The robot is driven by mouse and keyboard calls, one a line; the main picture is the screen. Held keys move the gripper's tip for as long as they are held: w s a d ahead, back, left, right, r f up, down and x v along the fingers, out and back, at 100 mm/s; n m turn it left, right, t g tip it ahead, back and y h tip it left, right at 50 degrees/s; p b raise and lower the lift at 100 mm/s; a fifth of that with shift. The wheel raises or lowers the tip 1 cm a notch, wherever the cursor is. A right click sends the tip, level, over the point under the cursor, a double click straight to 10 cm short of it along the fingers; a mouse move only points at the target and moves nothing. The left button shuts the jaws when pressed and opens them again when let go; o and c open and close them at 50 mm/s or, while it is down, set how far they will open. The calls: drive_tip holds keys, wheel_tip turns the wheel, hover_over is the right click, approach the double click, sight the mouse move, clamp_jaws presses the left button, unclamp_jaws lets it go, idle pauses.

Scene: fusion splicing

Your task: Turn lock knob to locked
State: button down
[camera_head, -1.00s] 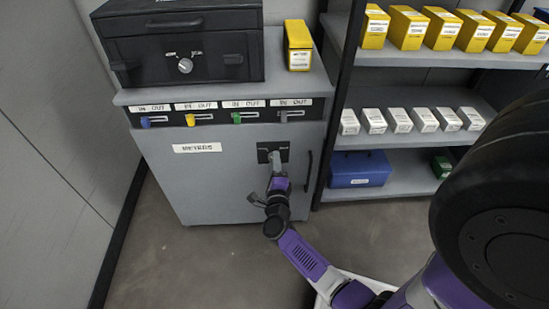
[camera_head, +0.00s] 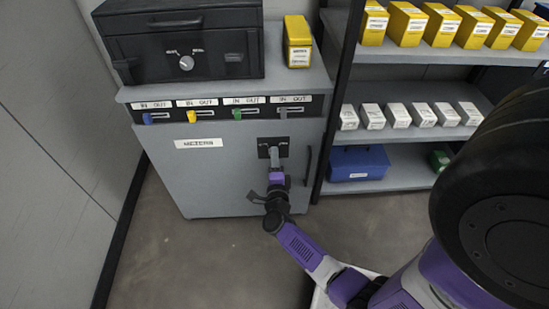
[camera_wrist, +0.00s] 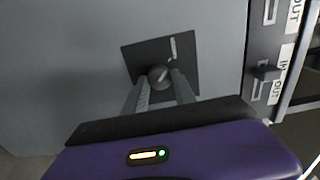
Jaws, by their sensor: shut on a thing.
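The lock knob (camera_wrist: 159,77) is a round dark knob with a light line across its face, on a black square plate (camera_wrist: 189,54) with small white marks. The plate also shows on the grey cabinet front in the head view (camera_head: 284,149). My gripper (camera_wrist: 158,84) has its two grey fingers on either side of the knob and is shut on it. In the head view my gripper (camera_head: 274,157) reaches the plate and hides the knob. The cabinet door (camera_head: 215,180) appears closed, with a label reading METERS (camera_head: 199,143).
A dark vertical handle (camera_head: 307,165) stands right of the plate. Above is a row of IN/OUT sliders with blue (camera_head: 147,118), yellow (camera_head: 192,117) and green (camera_head: 237,114) tabs. A black case (camera_head: 180,45) and a yellow box (camera_head: 297,42) sit on top. Shelves (camera_head: 410,178) stand at the right.

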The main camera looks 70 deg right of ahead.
drive_tip(key=c, duration=1)
unclamp_jaws()
drive_tip(key=shift+p+v, duration=0.6)
drive_tip(key=shift+v, duration=3.35)
